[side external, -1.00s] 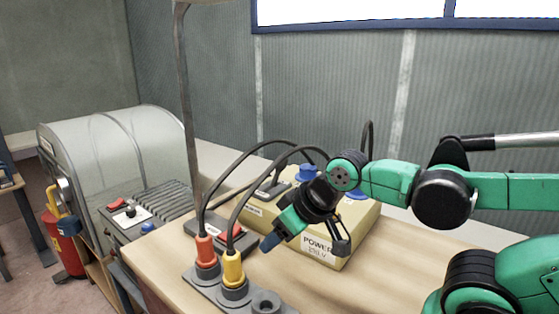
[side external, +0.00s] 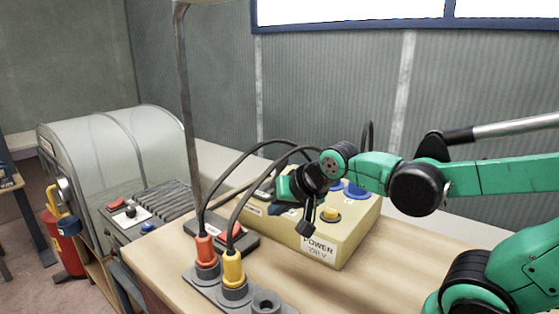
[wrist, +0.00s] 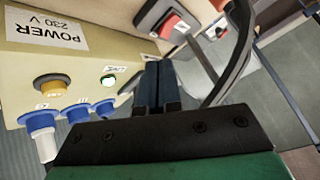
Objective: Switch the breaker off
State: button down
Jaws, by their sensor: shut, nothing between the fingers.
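My gripper (side external: 278,188) is shut and empty, its two dark blue fingers (wrist: 158,85) side by side. It is over the far left part of the cream power box (side external: 345,245), marked "POWER 230 V". The breaker's lever cannot be made out; my gripper covers that end of the box. Whether the fingers touch anything there cannot be told.
A grey switch block with a red rocker (side external: 233,232) lies left of the box; it also shows in the wrist view (wrist: 175,22). A power strip (side external: 205,285) in front holds an orange plug (side external: 205,248) and a yellow plug (side external: 233,268). Black cables arch close to my gripper.

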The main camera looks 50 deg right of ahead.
jog(key=w+d+r+m+t+h, duration=0.15)
jog(key=w+d+m, duration=0.25)
jog(key=d+m, duration=0.45)
jog(key=m+h, duration=0.5)
jog(key=m, duration=1)
send_near(278, 172)
jog(key=shift+t+y, duration=0.25)
jog(key=shift+t, duration=0.1)
jog(key=s+d, duration=0.1)
jog(key=d, duration=0.1)
jog(key=s+d+r, duration=0.1)
jog(key=s+d, duration=0.1)
jog(key=shift+r, duration=0.15)
jog(key=shift+w, duration=0.1)
jog(key=shift+x, duration=4.95)
